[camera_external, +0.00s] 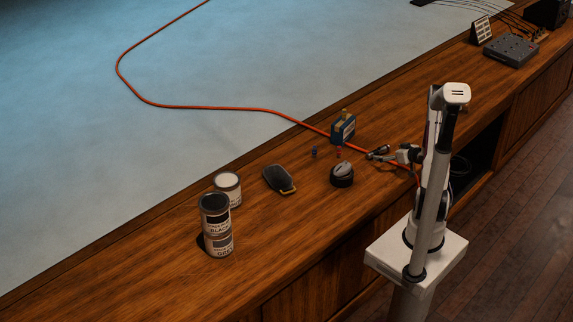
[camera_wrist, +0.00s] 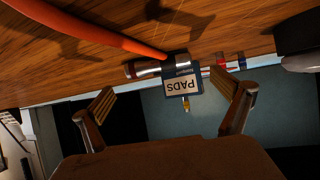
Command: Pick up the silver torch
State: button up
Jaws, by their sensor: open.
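The silver torch (camera_wrist: 149,69) lies on the wooden desk in the wrist view, a short cylinder with a dark end and a red band, in front of the box marked PADS (camera_wrist: 181,85). In the external view the torch (camera_external: 380,150) looks small and dark beside my gripper (camera_external: 397,157), and its outline is hard to separate from the fingers. My gripper (camera_wrist: 166,88) is open and empty, low over the desk. The torch appears beyond the fingertips, apart from them.
An orange cable (camera_wrist: 85,27) runs close to the torch and past the box (camera_external: 343,128). Small blue (camera_external: 314,153) and red (camera_external: 338,153) items stand near a black round object (camera_external: 342,178). Paint cans (camera_external: 217,240) stand farther left. The desk between is clear.

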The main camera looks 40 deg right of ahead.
aim_at(375, 151)
jog(key=shift+w, duration=0.1)
jog(key=shift+x, duration=1.25)
jog(key=shift+x, duration=2.55)
jog(key=shift+w+d+r, duration=0.1)
jog(key=shift+d+r, duration=0.1)
jog(key=c, duration=1)
